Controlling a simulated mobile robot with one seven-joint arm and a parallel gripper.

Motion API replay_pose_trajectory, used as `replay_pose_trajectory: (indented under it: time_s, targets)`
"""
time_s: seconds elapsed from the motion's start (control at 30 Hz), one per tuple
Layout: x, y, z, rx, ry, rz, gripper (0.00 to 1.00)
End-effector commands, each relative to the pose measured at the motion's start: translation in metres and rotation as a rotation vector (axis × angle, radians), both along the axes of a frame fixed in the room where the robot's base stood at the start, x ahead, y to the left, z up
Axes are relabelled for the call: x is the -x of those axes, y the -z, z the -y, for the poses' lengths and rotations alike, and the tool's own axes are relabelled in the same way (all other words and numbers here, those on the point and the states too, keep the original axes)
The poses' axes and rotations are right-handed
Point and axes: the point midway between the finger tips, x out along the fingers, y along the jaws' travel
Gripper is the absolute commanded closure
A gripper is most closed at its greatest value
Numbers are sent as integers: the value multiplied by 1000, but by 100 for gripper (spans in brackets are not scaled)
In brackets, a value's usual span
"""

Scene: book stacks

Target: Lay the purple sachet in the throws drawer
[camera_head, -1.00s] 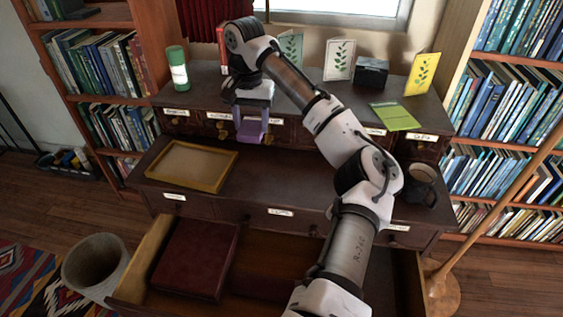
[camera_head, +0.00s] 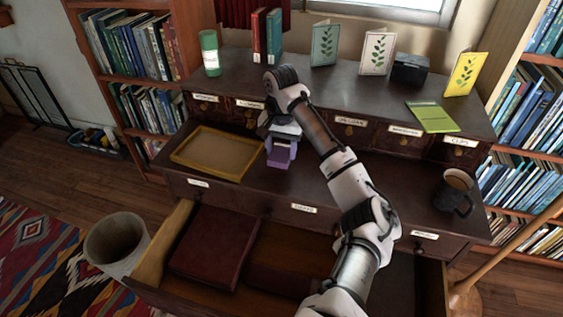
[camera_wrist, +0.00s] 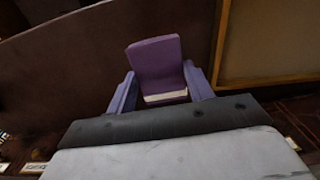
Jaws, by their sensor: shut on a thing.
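My gripper (camera_head: 281,151) is shut on the purple sachet (camera_head: 278,157), just right of the yellow-framed tray and over the dark desk top. In the wrist view the sachet (camera_wrist: 158,66) stands up between my two lavender fingers (camera_wrist: 160,92), with a pale band near its lower edge. A wide drawer (camera_head: 180,283) is pulled open at the bottom of the desk, below and in front of my gripper. I cannot read its label, so I cannot tell if it is the throws drawer.
A dark red flat block (camera_head: 213,246) lies in the open drawer's left part; my arm hides some of its right part. The yellow-framed tray (camera_head: 196,172) and a dark mug (camera_head: 455,193) stand on the desk top. A waste bin (camera_head: 117,245) stands left of the drawer.

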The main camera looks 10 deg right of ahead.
Motion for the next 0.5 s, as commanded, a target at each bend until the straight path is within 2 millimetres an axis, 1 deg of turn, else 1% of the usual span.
replay_pose_trajectory:
  time_s: [0.17, 0.4, 0.5]
  targets:
    - [0, 12, 0, 0, 2, -1, 70]
    - [0, 45, 1, 1, 1, 0, 70]
    - [0, 48, 1, 1, 0, 1, 70]
